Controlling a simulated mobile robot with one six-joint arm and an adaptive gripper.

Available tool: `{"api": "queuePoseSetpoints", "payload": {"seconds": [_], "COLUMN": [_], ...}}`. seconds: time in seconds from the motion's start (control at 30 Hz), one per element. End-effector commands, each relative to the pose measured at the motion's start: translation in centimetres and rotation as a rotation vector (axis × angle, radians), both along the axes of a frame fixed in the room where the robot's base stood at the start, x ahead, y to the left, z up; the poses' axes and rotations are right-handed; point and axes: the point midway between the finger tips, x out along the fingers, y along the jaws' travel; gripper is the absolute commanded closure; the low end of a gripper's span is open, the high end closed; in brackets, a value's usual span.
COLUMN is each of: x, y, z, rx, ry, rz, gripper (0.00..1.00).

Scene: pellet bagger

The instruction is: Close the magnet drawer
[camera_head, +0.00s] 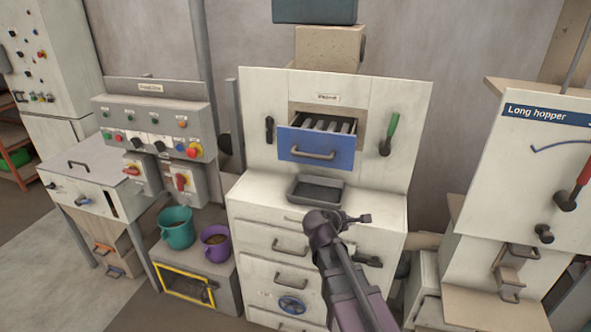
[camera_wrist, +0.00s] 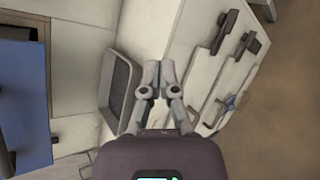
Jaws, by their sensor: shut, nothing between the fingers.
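The magnet drawer (camera_head: 310,148) is the blue-fronted drawer in the upper white panel, with a grey bar handle. It stands pulled out, and grey magnet bars show inside it. In the wrist view its blue front (camera_wrist: 25,110) is at the left edge. My gripper (camera_head: 365,218) is in front of the cabinet, lower than the drawer and to its right, apart from it. In the wrist view my gripper (camera_wrist: 152,92) has its fingers together with nothing between them, and it appears over the cabinet top beside the dark tray.
A dark grey tray (camera_head: 315,188) sits on the cabinet top below the drawer. A green-handled lever (camera_head: 390,132) is right of the drawer, and a black handle (camera_head: 269,130) is left. Teal (camera_head: 176,228) and purple (camera_head: 215,242) buckets stand lower left. The space before the drawer front looks clear.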

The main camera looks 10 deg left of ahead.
Motion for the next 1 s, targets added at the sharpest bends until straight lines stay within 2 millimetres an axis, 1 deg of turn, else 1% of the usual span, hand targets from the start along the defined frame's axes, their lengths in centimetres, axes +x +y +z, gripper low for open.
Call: {"api": "queuePoseSetpoints", "payload": {"seconds": [0.03,0.17,0.2,0.27,0.3,0.4,0.5,0.6,0.7,1.0], "x": [1.0,2.6,3.0,3.4,3.5,3.6,3.5,3.4,3.3,3.3], "y": [2.0,7.0,8.6,11.1,12.8,16.4,19.0,20.5,21.1,21.1], "z": [0.5,2.5,3.2,4.1,4.6,5.8,6.6,7.1,7.3,7.3], "rx": [-0.088,-0.351,-0.435,-0.559,-0.638,-0.814,-0.945,-1.025,-1.058,-1.058], "ry": [-0.009,-0.035,-0.043,-0.056,-0.065,-0.084,-0.099,-0.108,-0.111,-0.111], "rz": [0.08,0.28,0.337,0.417,0.465,0.562,0.625,0.66,0.671,0.672], "gripper": [1.0,1.0,1.0,1.0,1.0,1.0,1.0,1.0,1.0,1.0]}}
